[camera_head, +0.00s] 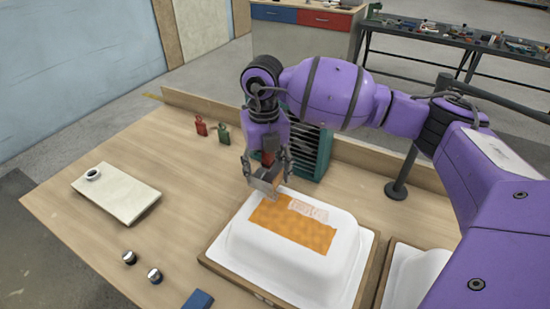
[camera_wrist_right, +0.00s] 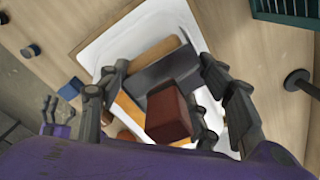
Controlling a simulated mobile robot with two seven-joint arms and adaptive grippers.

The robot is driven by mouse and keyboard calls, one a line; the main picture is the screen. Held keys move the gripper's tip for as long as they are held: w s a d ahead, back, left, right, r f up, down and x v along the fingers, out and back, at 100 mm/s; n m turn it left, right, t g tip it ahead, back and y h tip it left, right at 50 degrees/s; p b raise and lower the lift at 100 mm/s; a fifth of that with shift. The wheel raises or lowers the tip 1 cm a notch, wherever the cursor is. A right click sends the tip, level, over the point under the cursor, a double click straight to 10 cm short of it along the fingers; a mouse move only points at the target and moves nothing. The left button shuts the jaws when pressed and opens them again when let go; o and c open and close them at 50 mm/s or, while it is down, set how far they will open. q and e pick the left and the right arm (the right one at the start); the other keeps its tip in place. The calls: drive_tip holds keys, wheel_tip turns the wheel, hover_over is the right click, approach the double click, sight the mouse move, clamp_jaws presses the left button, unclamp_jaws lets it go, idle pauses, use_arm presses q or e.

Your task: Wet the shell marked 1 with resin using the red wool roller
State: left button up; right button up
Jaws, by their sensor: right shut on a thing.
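My right gripper (camera_head: 266,178) is shut on the red handle (camera_wrist_right: 170,115) of a roller. The roller's grey metal frame and tan-orange cylinder (camera_wrist_right: 155,50) extend beyond the fingers in the right wrist view. In the head view the roller (camera_head: 264,188) is low over the far left edge of the white shell (camera_head: 245,245); I cannot tell whether it touches. An orange wetted patch (camera_head: 285,228) covers part of the shell's top, with a paler patch (camera_head: 308,210) beside it. I cannot read a number. A grey-fingered hand (camera_wrist_right: 52,118), apparently my left gripper, shows at the wrist view's left edge.
A second white shell (camera_head: 415,275) stands at the right. A green slatted rack (camera_head: 313,150) is behind the first shell. Small red (camera_head: 200,126) and green (camera_head: 223,134) items, a pale board (camera_head: 117,191), two metal knobs (camera_head: 129,257) and a blue block (camera_head: 198,299) lie on the wooden table.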

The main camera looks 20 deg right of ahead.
drive_tip(key=shift+f, duration=0.25)
use_arm(q)
drive_tip(key=shift+w+d, duration=0.1)
drive_tip(key=shift+w, duration=0.05)
use_arm(e)
drive_tip(key=shift+f, duration=0.1)
use_arm(q)
drive_tip(key=shift+w+d, duration=0.25)
drive_tip(key=shift+w, duration=0.1)
use_arm(e)
drive_tip(key=shift+f, duration=0.35)
use_arm(q)
drive_tip(key=shift+s+f, duration=0.15)
use_arm(e)
drive_tip(key=shift+f, duration=0.25)
drive_tip(key=shift+f, duration=0.2)
use_arm(q)
drive_tip(key=shift+s+a+f, duration=0.25)
drive_tip(key=shift+s+a, duration=0.1)
drive_tip(key=shift+s, duration=0.35)
drive_tip(key=shift+w, duration=0.15)
